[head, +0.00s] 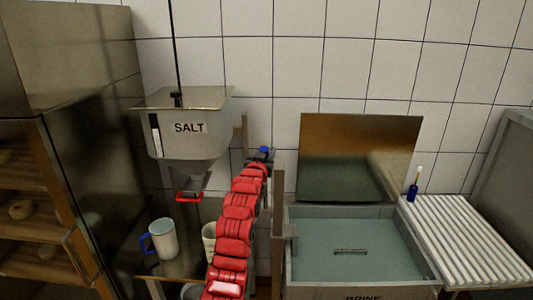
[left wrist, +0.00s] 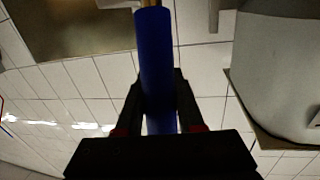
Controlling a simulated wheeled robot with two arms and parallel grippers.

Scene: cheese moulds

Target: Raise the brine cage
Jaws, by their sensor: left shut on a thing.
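The brine tank (head: 362,294) stands at lower right with its lid (head: 360,155) up against the wall. Its greenish liquid lies level; a small dark bar (head: 350,252) shows at the middle of it. I cannot make out the rest of a cage. My left gripper (head: 263,157) is left of the tank, shut on a blue handle (head: 264,149). In the left wrist view the blue handle (left wrist: 156,60) runs between the fingers (left wrist: 160,105), with a brass-coloured rod at its far end. What the rod joins is hidden. My right gripper is not in view.
A salt hopper (head: 188,142) hangs at left above a mug (head: 162,238) with a blue handle. A post (head: 278,200) stands between my red arm and the tank. A slatted rack (head: 470,240) and a blue bottle-like thing (head: 412,190) are at right. A cabinet (head: 90,150) fills the left.

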